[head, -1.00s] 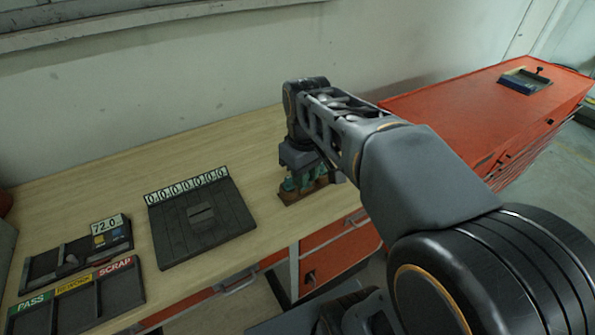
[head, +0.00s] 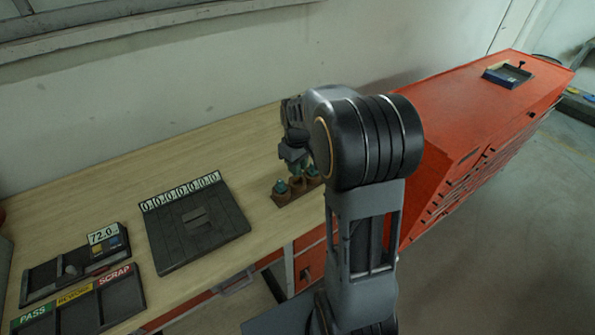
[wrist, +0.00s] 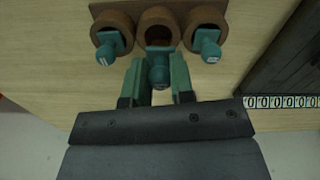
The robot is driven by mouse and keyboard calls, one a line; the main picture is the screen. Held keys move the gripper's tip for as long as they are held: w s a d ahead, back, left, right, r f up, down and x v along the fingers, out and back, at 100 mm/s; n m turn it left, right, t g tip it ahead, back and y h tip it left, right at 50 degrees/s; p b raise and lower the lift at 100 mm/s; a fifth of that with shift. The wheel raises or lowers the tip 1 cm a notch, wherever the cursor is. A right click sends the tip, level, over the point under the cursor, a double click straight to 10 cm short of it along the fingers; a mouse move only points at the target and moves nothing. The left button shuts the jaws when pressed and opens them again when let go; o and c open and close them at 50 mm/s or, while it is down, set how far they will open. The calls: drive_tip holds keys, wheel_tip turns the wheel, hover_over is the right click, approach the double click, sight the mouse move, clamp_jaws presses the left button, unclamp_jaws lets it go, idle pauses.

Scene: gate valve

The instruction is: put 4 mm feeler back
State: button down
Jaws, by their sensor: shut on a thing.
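A brown rack (wrist: 110,8) with three round sockets shows at the top of the wrist view, and on the bench (head: 284,201) in the head view. Teal feelers with round knobs stand in the left socket (wrist: 105,54) and the right socket (wrist: 210,50). The middle socket (wrist: 157,17) shows a dark open mouth. My gripper (wrist: 159,80) is shut on a teal feeler (wrist: 159,74), its green fingers on either side, just in front of the middle socket. The held feeler's lower part is hidden. In the head view my gripper (head: 295,158) is over the rack, partly covered by my arm. Size marks are unreadable.
A dark plate (head: 195,235) with a row of zero digits lies left of the rack. Further left are a 72.0 display box (head: 102,236) and a tray marked PASS, REWORK, SCRAP (head: 75,304). A red cabinet (head: 450,110) stands right. Bare bench lies behind the rack.

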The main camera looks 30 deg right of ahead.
drive_tip(key=shift+w+d+f, duration=0.1)
drive_tip(key=shift+f, duration=1.6)
drive_tip(key=shift+f, duration=0.1)
drive_tip(key=shift+f, duration=0.15)
drive_tip(key=c, duration=1)
unclamp_jaws()
